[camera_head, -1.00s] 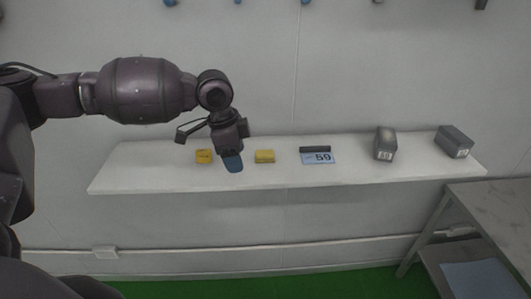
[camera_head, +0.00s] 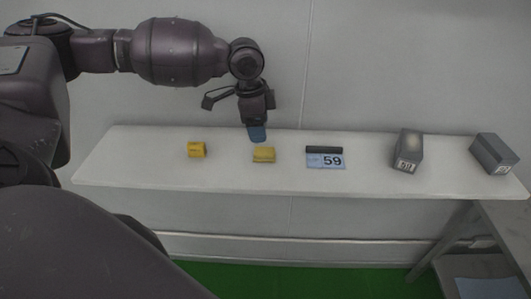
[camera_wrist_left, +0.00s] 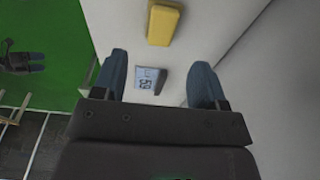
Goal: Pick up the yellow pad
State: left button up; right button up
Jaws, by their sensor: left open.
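A yellow pad (camera_head: 263,155) lies on the white shelf (camera_head: 120,165) in the head view, left of the number card. A smaller yellow block (camera_head: 197,149) sits further left. My left gripper (camera_head: 257,134) is above the shelf, just behind and above the yellow pad, fingers pointing down. The left wrist view shows its two blue fingers (camera_wrist_left: 159,62) spread wide with nothing between them. A yellow pad (camera_wrist_left: 165,24) shows there beyond the fingertips, near the top edge.
A blue-white card marked 59 (camera_head: 325,161) with a black bar (camera_head: 323,149) lies right of the pad. Two grey boxes (camera_head: 408,150) (camera_head: 493,153) stand further right. A wall rises behind the shelf. A metal table (camera_head: 470,266) is at lower right.

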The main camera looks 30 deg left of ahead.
pick_arm(q)
jog(key=shift+w+d+f, duration=0.1)
jog(key=shift+f, duration=0.75)
jog(key=shift+w+d+f, duration=0.1)
jog(key=shift+f, duration=0.9)
jog(key=shift+w+d+f, duration=0.1)
jog(key=shift+d+f, duration=0.05)
jog(key=shift+f, duration=0.8)
jog(key=shift+w+d+f, duration=0.1)
jog(key=shift+f, duration=0.9)
pick_arm(e)
jog(key=shift+w, duration=0.6)
pick_arm(q)
jog(key=c, duration=0.8)
jog(key=shift+r, duration=0.5)
notch_tip(320, 180, up, 11)
notch_tip(320, 180, up, 8)
jog(key=p, duration=0.1)
send_over(264, 150)
pick_arm(e)
jog(key=shift+s+r, duration=0.3)
jog(key=shift+r, duration=0.3)
